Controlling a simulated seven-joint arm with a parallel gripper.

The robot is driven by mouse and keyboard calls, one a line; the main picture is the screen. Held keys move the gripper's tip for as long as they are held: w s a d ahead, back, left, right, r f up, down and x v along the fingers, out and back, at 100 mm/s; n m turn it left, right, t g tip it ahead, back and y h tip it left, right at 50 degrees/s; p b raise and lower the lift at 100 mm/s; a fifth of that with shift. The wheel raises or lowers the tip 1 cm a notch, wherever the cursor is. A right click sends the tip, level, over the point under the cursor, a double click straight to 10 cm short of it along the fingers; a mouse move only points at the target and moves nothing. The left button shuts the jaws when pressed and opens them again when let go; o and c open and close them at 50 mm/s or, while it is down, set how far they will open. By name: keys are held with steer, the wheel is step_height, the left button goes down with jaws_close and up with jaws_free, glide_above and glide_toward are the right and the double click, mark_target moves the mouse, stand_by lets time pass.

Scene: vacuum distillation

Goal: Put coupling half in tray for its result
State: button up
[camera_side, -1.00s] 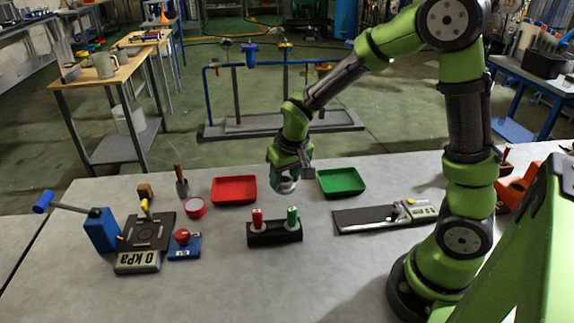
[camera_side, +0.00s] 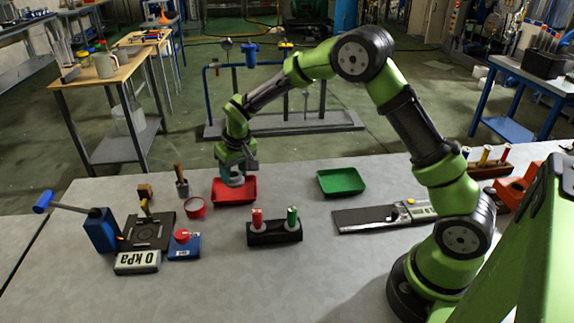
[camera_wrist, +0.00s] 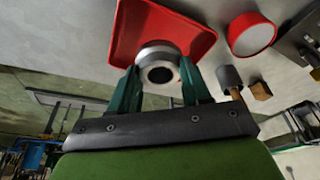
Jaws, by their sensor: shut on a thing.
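My gripper (camera_side: 235,175) is over the red tray (camera_side: 248,198) at the back middle of the table. It is shut on the coupling half (camera_wrist: 158,62), a silvery ring-shaped metal piece with a dark bore, held between the two green fingers in the wrist view. In the side view the coupling half (camera_side: 234,181) is small and partly hidden by the fingers. The red tray also shows behind it in the wrist view (camera_wrist: 190,38). I cannot tell whether the piece touches the tray floor. A green tray (camera_side: 342,182) stands to the right, empty.
A round red dish (camera_side: 195,207) and a grey cup with a brown handle (camera_side: 182,187) stand left of the red tray. A black block with red and green markers (camera_side: 275,234) stands in front. Table between the trays is clear.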

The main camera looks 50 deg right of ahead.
mark_target(234, 181)
steer(key=shift+w, duration=0.4)
steer(key=shift+f, duration=1.75)
steer(key=shift+f, duration=0.1)
steer(key=o, duration=1.4)
steer(key=shift+s+f, duration=0.1)
steer(key=shift+c, duration=0.2)
